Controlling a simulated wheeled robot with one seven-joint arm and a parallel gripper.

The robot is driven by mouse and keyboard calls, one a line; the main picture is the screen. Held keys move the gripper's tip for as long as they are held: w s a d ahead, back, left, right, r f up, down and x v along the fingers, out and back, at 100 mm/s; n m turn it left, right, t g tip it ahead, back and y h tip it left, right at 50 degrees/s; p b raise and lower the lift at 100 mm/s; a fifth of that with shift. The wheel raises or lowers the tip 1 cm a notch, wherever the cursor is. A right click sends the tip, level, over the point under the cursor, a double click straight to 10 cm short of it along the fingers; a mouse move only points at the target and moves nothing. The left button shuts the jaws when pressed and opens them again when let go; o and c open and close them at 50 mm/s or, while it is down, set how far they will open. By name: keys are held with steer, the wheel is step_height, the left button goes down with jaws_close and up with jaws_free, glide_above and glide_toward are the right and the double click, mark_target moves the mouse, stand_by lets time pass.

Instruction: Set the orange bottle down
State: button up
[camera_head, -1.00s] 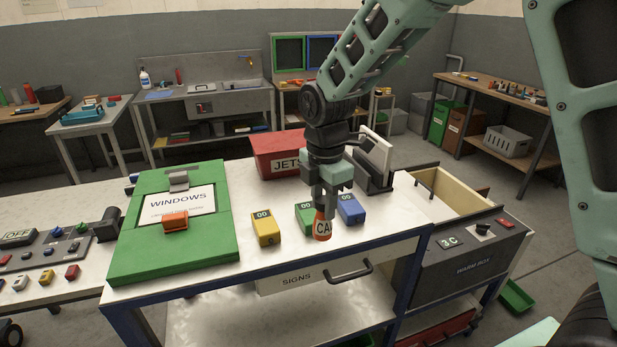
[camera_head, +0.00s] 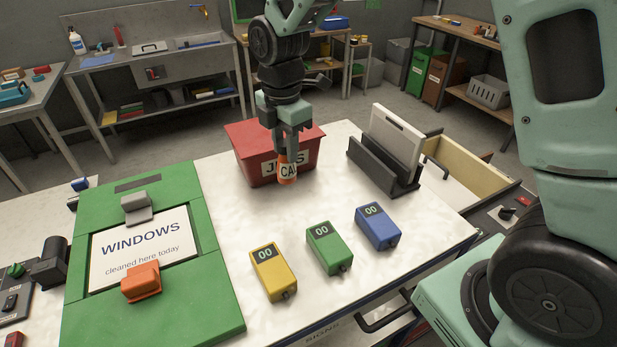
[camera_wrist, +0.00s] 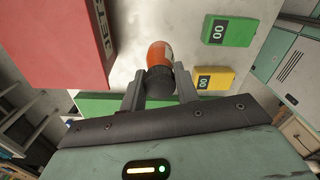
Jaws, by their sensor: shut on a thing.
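The orange bottle (camera_head: 288,178) has a white label with "CA" showing. My gripper (camera_head: 287,145) points down and is shut on its upper end. In the head view the bottle is in front of the red bin (camera_head: 247,160) and covers part of the bin's label. In the wrist view the bottle (camera_wrist: 159,56) is upper centre, its dark cap (camera_wrist: 159,80) between the two fingers (camera_wrist: 160,92). I cannot tell whether its base touches the white tabletop (camera_head: 225,215).
Yellow (camera_head: 273,272), green (camera_head: 329,248) and blue (camera_head: 377,226) counter boxes stand at the front. A green board (camera_head: 219,290) marked WINDOWS lies at left. A dark holder with a pale panel (camera_head: 395,140) stands at right. Tabletop between bin and boxes is clear.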

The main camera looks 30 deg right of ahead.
mark_target(286, 166)
step_height(286, 166, down, 6)
steer(key=shift+w+r+p, duration=0.15)
steer(key=shift+r+p, duration=0.05)
steer(key=shift+p, duration=0.85)
steer(key=shift+f+p, duration=0.75)
steer(key=shift+f, duration=1.45)
steer(key=shift+f, duration=0.15)
steer(key=o, duration=1)
